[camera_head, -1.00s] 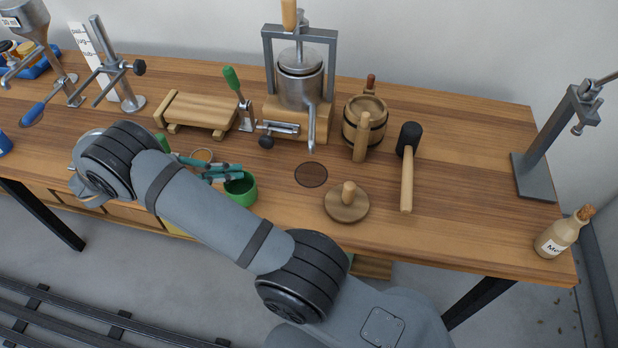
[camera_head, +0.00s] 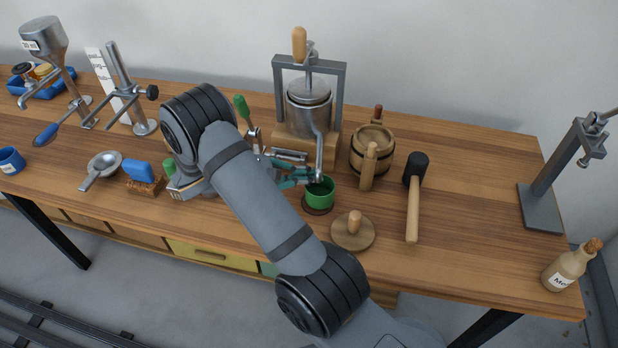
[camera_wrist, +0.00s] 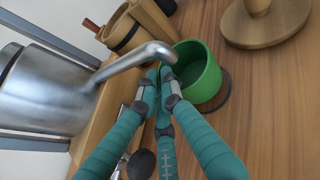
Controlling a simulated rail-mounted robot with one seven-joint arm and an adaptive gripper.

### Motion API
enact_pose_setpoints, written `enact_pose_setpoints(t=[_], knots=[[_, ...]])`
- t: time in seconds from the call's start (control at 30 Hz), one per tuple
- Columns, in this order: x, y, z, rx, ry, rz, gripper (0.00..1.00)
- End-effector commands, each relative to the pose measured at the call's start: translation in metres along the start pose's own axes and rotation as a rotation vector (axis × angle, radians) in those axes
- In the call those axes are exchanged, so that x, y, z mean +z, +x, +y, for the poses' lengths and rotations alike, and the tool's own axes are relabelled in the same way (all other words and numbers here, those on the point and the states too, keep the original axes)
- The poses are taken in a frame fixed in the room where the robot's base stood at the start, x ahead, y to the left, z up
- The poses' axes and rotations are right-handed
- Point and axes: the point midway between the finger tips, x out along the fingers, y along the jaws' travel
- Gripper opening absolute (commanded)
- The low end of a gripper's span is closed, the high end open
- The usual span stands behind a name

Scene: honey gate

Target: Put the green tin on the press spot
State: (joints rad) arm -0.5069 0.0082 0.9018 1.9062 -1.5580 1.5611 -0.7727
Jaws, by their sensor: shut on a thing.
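The green tin (camera_head: 321,193) is upright and empty-looking at the dark round press spot (camera_head: 318,210), under the press spout (camera_head: 319,160). My gripper (camera_head: 313,178) is shut on the near-left rim of the tin. In the wrist view, the teal fingers (camera_wrist: 166,82) meet at the rim of the tin (camera_wrist: 203,80), and the dark press spot (camera_wrist: 224,88) shows partly beneath and beside it. The tin covers most of the spot; I cannot tell whether its base touches the table. The spout tip passes close above the fingers and rim.
The press (camera_head: 308,105) stands directly behind. A small barrel (camera_head: 372,150), a mallet (camera_head: 413,200) and a round wooden lid with a knob (camera_head: 352,232) lie to the right. A sieve or ladle (camera_head: 103,166) and a blue-topped brush (camera_head: 142,175) are at left.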

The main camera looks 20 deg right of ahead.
Motion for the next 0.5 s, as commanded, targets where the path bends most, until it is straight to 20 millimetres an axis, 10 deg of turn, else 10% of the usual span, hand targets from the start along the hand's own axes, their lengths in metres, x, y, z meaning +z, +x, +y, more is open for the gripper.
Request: enact_pose_setpoints(t=[0.5], knots=[[-0.0172,0.0028,0.0005,0.005,-0.004,0.000,0.06]])
